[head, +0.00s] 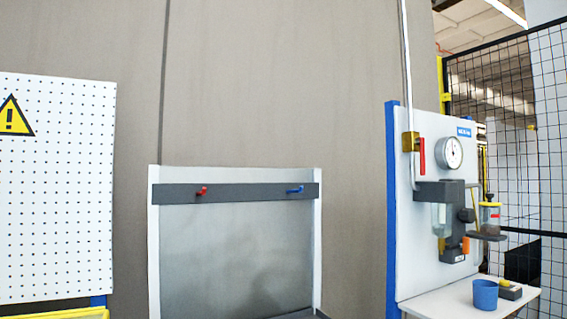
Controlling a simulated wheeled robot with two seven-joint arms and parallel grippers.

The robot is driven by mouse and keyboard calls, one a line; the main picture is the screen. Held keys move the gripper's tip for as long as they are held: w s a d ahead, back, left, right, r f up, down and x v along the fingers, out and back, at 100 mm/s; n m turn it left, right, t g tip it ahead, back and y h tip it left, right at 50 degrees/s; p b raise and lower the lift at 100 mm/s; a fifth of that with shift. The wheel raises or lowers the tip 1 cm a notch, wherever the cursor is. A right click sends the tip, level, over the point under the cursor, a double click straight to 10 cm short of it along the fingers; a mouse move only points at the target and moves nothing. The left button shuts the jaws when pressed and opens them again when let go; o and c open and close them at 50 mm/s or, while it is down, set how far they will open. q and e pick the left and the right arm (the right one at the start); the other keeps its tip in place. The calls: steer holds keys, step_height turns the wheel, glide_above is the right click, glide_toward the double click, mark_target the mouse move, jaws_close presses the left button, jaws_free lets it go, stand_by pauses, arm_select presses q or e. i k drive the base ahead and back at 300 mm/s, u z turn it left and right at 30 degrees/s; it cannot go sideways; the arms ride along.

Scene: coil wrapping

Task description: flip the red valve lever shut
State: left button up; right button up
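The red valve lever (422,156) is on the right side of the head view. It hangs vertically beside a brass-coloured valve body (408,142) on a white panel. A pale pipe (406,70) runs down from above to the valve and on below it. Neither of my grippers is in view, so nothing touches the lever.
A round gauge (449,153) sits right of the lever. A dark grey unit (452,196) with bowls is below. A white shelf (440,306) holds a blue cup (485,294). A grey rail (240,192) with red and blue hooks and a pegboard (60,190) are left.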

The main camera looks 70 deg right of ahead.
mark_target(420, 141)
steer(key=z, duration=3.05)
steer(key=k, duration=1.35)
steer(key=z, duration=0.7)
steer(key=i, duration=1.35)
steer(key=u, duration=0.55)
